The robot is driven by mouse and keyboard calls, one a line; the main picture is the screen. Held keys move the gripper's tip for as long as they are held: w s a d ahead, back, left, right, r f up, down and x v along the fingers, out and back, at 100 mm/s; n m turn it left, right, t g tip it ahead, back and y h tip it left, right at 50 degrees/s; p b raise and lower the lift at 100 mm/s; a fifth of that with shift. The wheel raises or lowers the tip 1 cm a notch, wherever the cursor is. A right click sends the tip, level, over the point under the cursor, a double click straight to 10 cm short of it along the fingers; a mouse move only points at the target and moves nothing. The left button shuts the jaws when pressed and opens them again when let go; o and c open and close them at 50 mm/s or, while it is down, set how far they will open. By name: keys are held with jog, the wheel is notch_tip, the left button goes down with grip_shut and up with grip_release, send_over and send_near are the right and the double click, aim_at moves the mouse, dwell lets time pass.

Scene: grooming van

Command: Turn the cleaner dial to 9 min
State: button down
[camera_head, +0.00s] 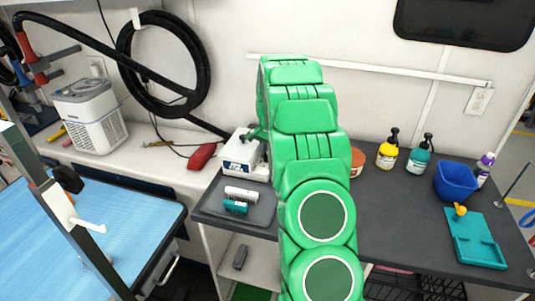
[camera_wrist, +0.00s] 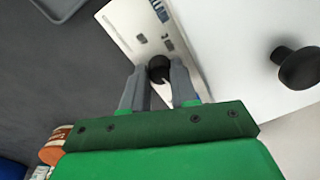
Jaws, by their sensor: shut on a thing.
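The cleaner (camera_head: 242,158) is a small white box at the back left of the dark counter, partly hidden behind my green arm in the head view. In the wrist view its white front panel (camera_wrist: 125,25) carries printed marks and small grey parts. The black round dial (camera_wrist: 158,67) sits on that panel. My gripper (camera_wrist: 160,78) has its two grey fingers closed on either side of the dial, holding it. The fingers hide part of the dial, and its pointer and minute marks are not readable. A black knob (camera_wrist: 298,67) stands on the adjoining white surface.
A grey tray (camera_head: 208,205) with a white brush and a teal brush lies in front of the cleaner. A red object (camera_head: 202,156) and a cable lie to its left. Bottles (camera_head: 387,152), a blue bucket (camera_head: 455,181) and a teal board (camera_head: 474,238) stand right of my arm.

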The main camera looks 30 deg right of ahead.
jog(key=shift+r+m, duration=0.1)
jog(key=shift+m, duration=0.5)
jog(key=c, duration=1.2)
grip_release()
jog(key=shift+o, duration=0.2)
jog(key=r, duration=0.7)
jog(key=shift+s+r, duration=0.2)
jog(key=shift+r, duration=0.15)
